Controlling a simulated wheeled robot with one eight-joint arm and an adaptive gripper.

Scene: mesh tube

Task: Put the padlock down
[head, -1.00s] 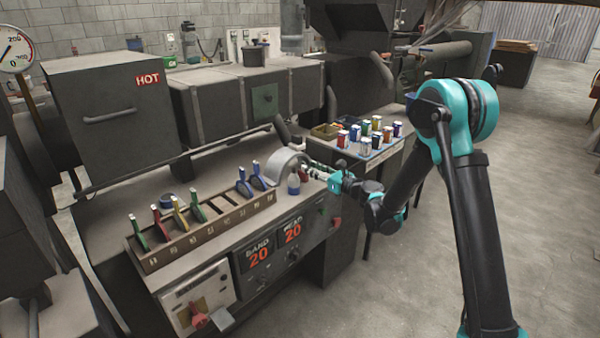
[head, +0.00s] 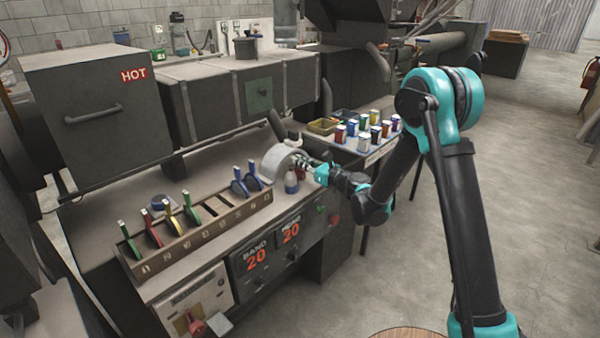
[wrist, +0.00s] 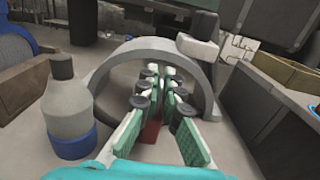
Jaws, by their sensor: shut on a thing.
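My gripper (head: 305,163) is at the right end of the bench, beside a grey arch-shaped part (head: 276,160). In the wrist view its teal-padded fingers (wrist: 157,105) are closed in front of the same grey arch (wrist: 110,75). A small red piece, seemingly the padlock (wrist: 152,133), shows between and below the fingers. Most of it is hidden by them. In the head view a bit of red (head: 302,174) shows just under the fingertips. I cannot tell whether it touches the bench.
A bottle with a blue base (head: 291,182) stands close to the left of my fingers. A slotted rack (head: 190,238) with several coloured-handled tools fills the bench front. A tray (head: 372,158) of several coloured blocks lies right of the bench. A hot box (head: 95,110) stands behind.

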